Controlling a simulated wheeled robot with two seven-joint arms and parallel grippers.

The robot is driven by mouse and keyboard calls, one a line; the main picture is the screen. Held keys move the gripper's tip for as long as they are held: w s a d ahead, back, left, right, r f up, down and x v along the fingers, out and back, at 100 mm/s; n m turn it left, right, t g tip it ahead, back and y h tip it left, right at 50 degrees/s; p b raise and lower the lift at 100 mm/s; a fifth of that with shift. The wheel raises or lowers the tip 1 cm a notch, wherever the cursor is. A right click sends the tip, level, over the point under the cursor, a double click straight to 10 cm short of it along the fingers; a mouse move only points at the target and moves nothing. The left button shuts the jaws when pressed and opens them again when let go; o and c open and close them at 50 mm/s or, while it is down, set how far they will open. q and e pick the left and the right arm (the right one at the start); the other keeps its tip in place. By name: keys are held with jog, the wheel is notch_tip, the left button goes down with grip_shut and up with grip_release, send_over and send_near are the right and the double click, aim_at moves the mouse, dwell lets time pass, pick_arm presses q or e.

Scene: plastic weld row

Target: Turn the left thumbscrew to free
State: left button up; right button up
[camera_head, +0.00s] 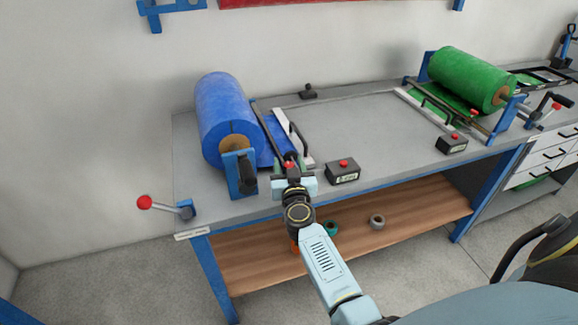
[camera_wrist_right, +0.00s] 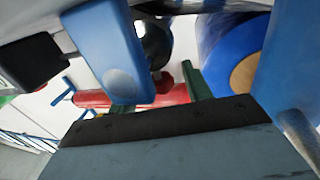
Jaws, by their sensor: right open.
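In the right wrist view a dark red knob (camera_wrist_right: 163,82) shows between my fingers, in front of a red wall-side shape. My right gripper (camera_head: 291,168) is at the bench's near edge, close to this knob and partly covering it. Its green fingers (camera_wrist_right: 163,97) are apart, one each side of the knob; I cannot tell whether they touch it. My left gripper is in neither view.
A blue bracket (camera_head: 238,175) with a black handle stands left of the gripper. A black box with a red button (camera_head: 343,175) is close on the right. A red-ball lever (camera_head: 145,203) juts out at the left. The green roll (camera_head: 470,78) is far right; the middle benchtop (camera_head: 370,125) is clear.

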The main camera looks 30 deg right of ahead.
jog(key=c, duration=0.9)
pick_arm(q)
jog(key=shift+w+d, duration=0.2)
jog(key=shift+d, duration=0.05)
pick_arm(e)
jog(key=shift+c, duration=0.2)
